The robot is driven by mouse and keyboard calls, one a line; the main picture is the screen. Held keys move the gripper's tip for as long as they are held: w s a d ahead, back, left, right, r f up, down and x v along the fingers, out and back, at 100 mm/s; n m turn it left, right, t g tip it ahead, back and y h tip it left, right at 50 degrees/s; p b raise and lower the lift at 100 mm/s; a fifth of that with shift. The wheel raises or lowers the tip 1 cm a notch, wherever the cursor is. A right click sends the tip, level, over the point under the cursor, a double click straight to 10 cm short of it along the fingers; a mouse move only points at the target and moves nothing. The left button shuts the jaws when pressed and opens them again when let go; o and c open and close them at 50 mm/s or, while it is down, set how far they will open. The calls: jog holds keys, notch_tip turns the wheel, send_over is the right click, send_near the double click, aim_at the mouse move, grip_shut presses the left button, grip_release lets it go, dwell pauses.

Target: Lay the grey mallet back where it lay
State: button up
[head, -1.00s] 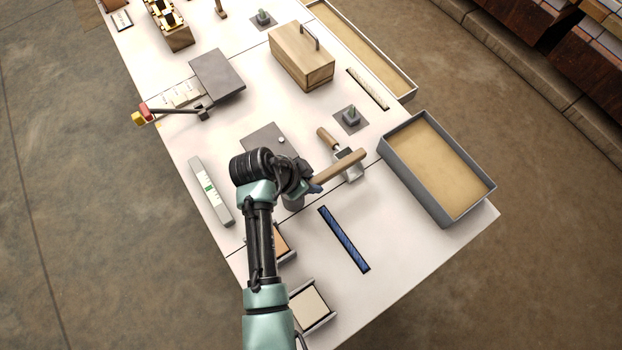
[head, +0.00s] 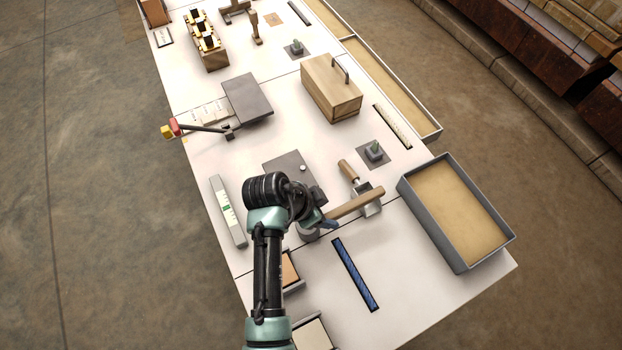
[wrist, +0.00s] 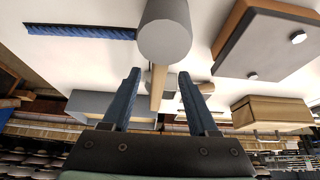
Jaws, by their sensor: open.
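The grey mallet has a grey cylindrical head (wrist: 165,32) and a wooden handle (head: 356,204). In the head view the head is partly hidden by my arm, and the handle slants up to the right across a metal scoop with a wooden handle (head: 349,171). My gripper (wrist: 159,75) is open. In the wrist view its blue fingers stand apart on either side of the mallet's handle, with gaps between. In the head view my gripper (head: 328,224) is at the head end of the handle. I cannot tell whether the mallet rests fully on the table.
A blue strip (head: 355,273) lies in front on the white table (head: 410,290). A grey sand-coloured tray (head: 405,190) stands right, a wooden box with a handle (head: 330,90) behind. A grey plate (head: 285,170) and a white-green bar (head: 228,212) are nearby. The front right tabletop is clear.

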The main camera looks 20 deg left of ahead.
jog(key=v, duration=1)
jog(key=w+r+n+t+y, duration=0.25)
jog(key=w+r+t, duration=0.35)
jog(key=w+r, duration=0.8)
jog(key=w+d+r+n+t+y, duration=0.1)
jog(key=d+r+t, duration=0.15)
jog(key=r, duration=0.65)
jog(key=d+r+t+y, duration=0.1)
jog(key=r+t, duration=0.2)
jog(key=r, duration=0.6)
jog(key=s+d+r+n+t, duration=0.1)
jog(key=s+d+r+t, duration=0.2)
jog(key=r, duration=0.7)
jog(key=s+d+r+n+t, duration=0.1)
jog(key=s+d+r+t, duration=0.2)
jog(key=s+r, duration=0.3)
jog(key=s+d+r+n+t+h, duration=0.1)
jog(key=s+d+r+n+t, duration=0.1)
jog(key=r, duration=1.1)
jog(key=s+d+t, duration=0.1)
jog(key=s+t, duration=0.1)
jog(key=t, duration=0.1)
jog(key=shift+s+d+r, duration=0.35)
jog(key=shift+d+r, duration=0.05)
